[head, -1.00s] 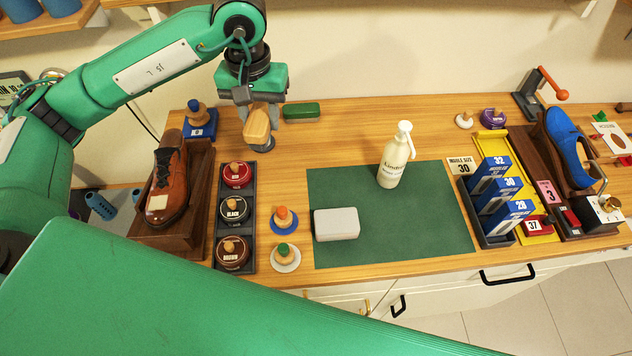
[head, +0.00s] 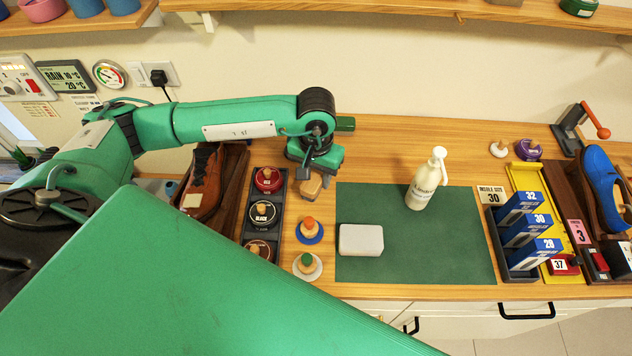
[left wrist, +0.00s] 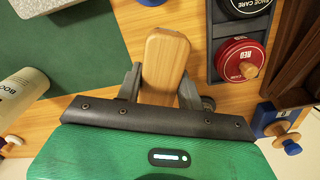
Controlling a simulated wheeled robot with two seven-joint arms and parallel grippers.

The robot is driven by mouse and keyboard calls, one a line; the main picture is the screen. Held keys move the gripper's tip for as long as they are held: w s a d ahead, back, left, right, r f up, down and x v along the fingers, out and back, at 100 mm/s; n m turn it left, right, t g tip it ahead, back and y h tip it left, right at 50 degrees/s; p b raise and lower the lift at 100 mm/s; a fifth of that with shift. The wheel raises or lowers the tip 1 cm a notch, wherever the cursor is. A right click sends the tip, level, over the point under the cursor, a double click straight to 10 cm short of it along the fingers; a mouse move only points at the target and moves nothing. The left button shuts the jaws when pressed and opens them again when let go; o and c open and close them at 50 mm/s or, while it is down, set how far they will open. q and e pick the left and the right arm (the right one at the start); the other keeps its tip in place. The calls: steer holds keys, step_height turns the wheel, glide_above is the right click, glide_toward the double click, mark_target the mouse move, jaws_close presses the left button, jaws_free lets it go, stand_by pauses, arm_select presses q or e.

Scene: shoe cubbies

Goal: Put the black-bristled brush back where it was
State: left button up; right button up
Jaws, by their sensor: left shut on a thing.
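My left gripper (head: 314,178) is shut on a brush with a pale wooden back (head: 311,188). In the left wrist view the fingers (left wrist: 160,84) stand on both sides of the brush's wooden back (left wrist: 165,58). Its bristles are hidden now, so I cannot tell their colour. The held brush is between the red-lidded tin (head: 267,180) and the green mat's (head: 455,255) back left corner; I cannot tell whether it touches the counter. A green-backed brush (head: 345,124) lies behind my gripper, partly hidden by it. My right gripper is not in view.
Dark tin rack (head: 277,212) and two knobbed daubers (head: 308,229) stand in front of my gripper. A brown shoe (head: 200,185) is at left. The mat holds a grey block (head: 361,240) and a white bottle (head: 424,182). The counter behind the mat is clear.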

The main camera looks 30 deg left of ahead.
mark_target(316, 186)
arm_select(q)
step_height(316, 186, down, 5)
steer(key=shift+r+p, duration=0.2)
steer(key=shift+p, duration=0.35)
steer(key=shift+f, duration=0.1)
steer(key=shift+f, duration=0.15)
steer(key=o, duration=0.9)
